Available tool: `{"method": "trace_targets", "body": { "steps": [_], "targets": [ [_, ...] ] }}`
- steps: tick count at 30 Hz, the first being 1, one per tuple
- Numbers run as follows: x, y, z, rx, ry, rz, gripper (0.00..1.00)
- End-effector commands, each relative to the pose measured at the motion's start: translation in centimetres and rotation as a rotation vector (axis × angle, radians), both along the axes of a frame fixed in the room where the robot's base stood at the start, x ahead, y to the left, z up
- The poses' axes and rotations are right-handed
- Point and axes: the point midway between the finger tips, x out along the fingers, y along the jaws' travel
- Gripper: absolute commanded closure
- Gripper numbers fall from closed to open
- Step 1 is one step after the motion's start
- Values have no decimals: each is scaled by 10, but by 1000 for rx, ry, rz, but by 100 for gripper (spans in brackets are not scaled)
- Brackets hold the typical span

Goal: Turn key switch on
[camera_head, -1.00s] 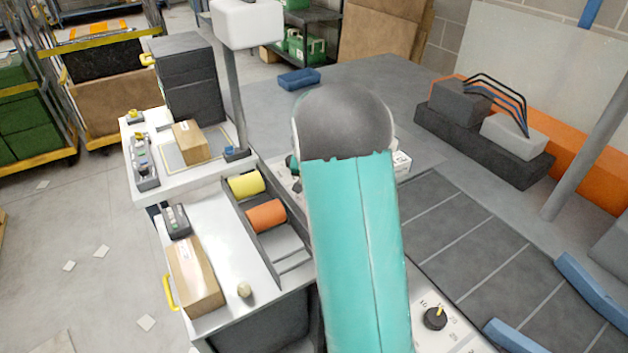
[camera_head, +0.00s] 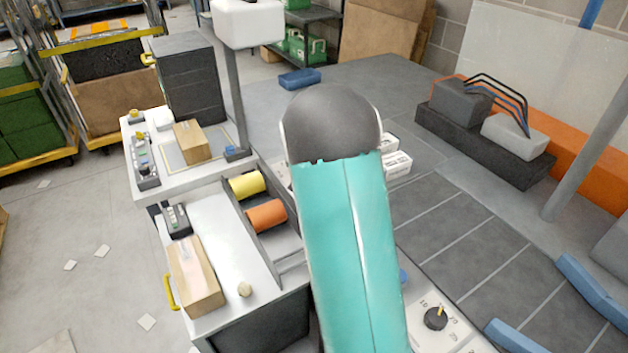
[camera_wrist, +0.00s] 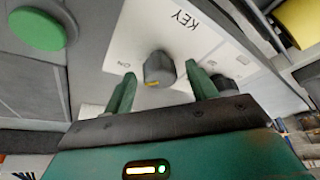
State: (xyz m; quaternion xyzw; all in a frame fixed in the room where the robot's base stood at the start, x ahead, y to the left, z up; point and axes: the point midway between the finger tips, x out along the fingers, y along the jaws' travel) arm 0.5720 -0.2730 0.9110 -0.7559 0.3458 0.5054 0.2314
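The key switch (camera_wrist: 158,66) is a dark grey knob with a yellow mark on a white panel (camera_wrist: 208,30) lettered KEY and ON. In the wrist view my gripper (camera_wrist: 160,73) is open, with one green finger to each side of the knob and a visible gap on both sides. The ON lettering lies left of the knob, near the left fingertip. The yellow mark is on the knob's lower edge, turned toward my gripper. In the head view my teal arm hides the key switch and my gripper.
A large green button (camera_wrist: 37,30) is left of the key panel. In the head view a black dial (camera_head: 435,318) with numbers is right of my arm. Yellow (camera_head: 247,185) and orange (camera_head: 266,215) rolls and a cardboard box (camera_head: 194,277) are on the left.

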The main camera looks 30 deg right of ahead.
Motion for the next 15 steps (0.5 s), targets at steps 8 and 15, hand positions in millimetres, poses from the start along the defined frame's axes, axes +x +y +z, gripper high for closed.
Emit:
{"method": "trace_targets", "body": {
  "steps": [8,15],
  "targets": [
    [-2,3,11,-1,-3,2,43],
    [-13,16,53,-2,-6,2,43]
  ]
}}
